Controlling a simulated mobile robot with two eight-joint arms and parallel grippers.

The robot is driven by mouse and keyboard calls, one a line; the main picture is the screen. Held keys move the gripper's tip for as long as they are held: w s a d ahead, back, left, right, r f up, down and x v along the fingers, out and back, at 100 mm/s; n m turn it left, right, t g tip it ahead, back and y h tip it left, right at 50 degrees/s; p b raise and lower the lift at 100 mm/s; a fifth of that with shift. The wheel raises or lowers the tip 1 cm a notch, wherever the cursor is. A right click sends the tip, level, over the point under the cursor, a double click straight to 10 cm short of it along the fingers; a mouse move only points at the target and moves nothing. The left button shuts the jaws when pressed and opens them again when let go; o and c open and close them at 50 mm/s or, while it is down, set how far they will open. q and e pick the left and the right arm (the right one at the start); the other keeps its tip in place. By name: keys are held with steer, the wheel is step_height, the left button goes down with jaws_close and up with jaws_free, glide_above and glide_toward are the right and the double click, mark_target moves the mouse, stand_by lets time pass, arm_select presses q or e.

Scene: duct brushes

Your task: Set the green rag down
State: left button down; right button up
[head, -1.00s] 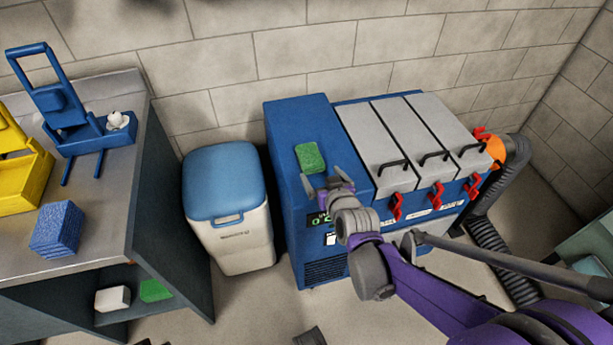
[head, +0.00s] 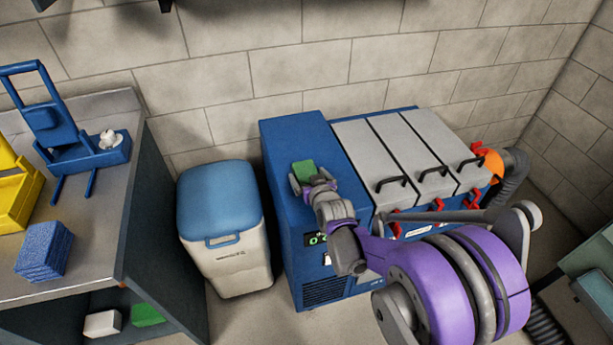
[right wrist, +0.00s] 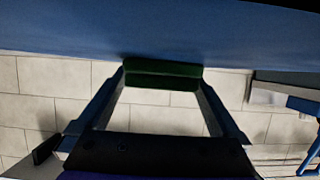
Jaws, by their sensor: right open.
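The green rag (head: 304,170) lies on the blue top of the machine (head: 285,140), at its left section. My right gripper (head: 308,182) is at the rag, coming from the front, and partly covers it in the head view. In the right wrist view the rag (right wrist: 162,76) shows as a dark green block at the fingertips, against the blue surface. The two fingers (right wrist: 162,92) stand wide apart, with the rag spanning the gap between their tips. Whether a finger touches it I cannot tell. My left gripper is not in view.
A white bin with a blue lid (head: 222,200) stands left of the machine. Grey lidded sections (head: 400,150) with black handles adjoin on the right. The workbench (head: 100,225) at left holds blue and yellow holders and a blue block (head: 43,250). Another green piece (head: 148,314) lies on its shelf.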

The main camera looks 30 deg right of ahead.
steer(key=c, duration=1.3)
